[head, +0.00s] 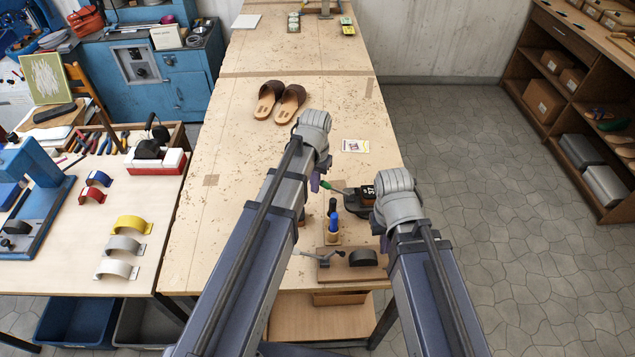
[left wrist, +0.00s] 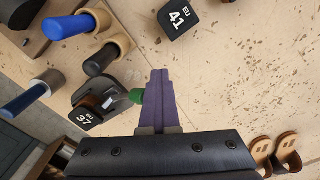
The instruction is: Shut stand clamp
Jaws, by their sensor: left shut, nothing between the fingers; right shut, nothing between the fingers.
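The stand is a brown wooden board (head: 350,272) at the front edge of the bench in the head view. It carries a dark rounded block (head: 362,257) and a grey metal clamp with a lever (head: 323,260) on the block's left. The lever lies low; I cannot tell whether the clamp is open or shut. My left gripper (head: 314,184) is shut and empty above the bench, further back than the stand. Its purple fingers also show in the left wrist view (left wrist: 160,92). My right gripper (head: 384,243) is shut and empty, just above and right of the stand's block.
A tan holder with blue and dark handles (head: 333,236) stands just behind the stand. Black size blocks (head: 366,193) and a green-handled tool (head: 325,184) lie near my grippers. A card (head: 355,146) and brown sandals (head: 280,100) lie further back.

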